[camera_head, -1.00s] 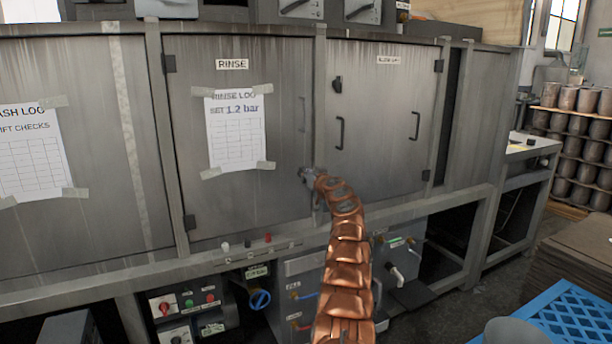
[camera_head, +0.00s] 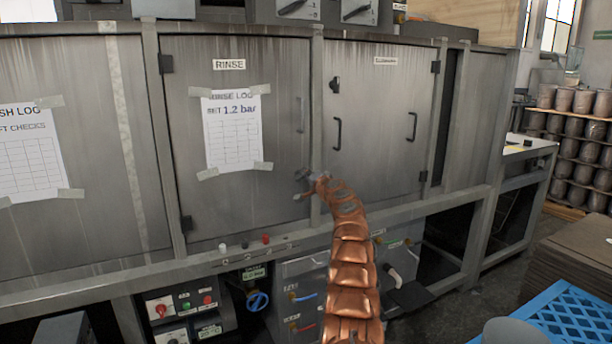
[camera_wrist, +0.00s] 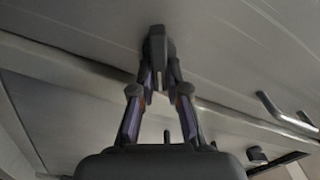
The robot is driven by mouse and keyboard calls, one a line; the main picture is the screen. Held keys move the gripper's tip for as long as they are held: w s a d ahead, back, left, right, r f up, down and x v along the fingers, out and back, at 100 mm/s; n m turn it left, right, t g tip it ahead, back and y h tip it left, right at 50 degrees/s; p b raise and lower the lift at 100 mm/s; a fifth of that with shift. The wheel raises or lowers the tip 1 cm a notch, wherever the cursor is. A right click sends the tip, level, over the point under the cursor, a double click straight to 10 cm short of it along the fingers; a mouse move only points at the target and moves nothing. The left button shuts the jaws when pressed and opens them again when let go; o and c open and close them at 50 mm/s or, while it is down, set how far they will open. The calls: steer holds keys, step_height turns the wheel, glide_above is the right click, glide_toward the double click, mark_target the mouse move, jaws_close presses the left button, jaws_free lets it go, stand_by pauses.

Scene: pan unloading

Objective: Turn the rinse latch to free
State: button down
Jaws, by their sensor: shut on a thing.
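The rinse door (camera_head: 255,160) is a stained grey metal panel under a "RINSE" label. The rinse latch (camera_wrist: 157,45) is a small dark knob on the door face in the wrist view. My gripper (camera_wrist: 158,75) is shut on it, one finger on each side. In the head view my gripper (camera_head: 304,184) is at the door's lower right edge, beside the frame post. It covers the latch there, so the latch's exact angle is hard to tell. The rinse door appears closed.
The rinse door's bar handle (camera_head: 301,115) is above my gripper, and a metal handle (camera_wrist: 285,112) shows at the right of the wrist view. The right-hand door (camera_head: 375,150) is closed. A ledge with small buttons (camera_head: 265,239) runs below. A blue crate (camera_head: 570,320) stands at lower right.

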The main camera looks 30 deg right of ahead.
steer(key=m, duration=0.5)
steer(key=shift+f, duration=0.4)
steer(key=shift+m, duration=0.3)
steer(key=c, duration=1.2)
jaws_free()
steer(key=shift+o, duration=0.2)
steer(key=shift+s+r, duration=0.15)
steer(key=shift+s, duration=0.05)
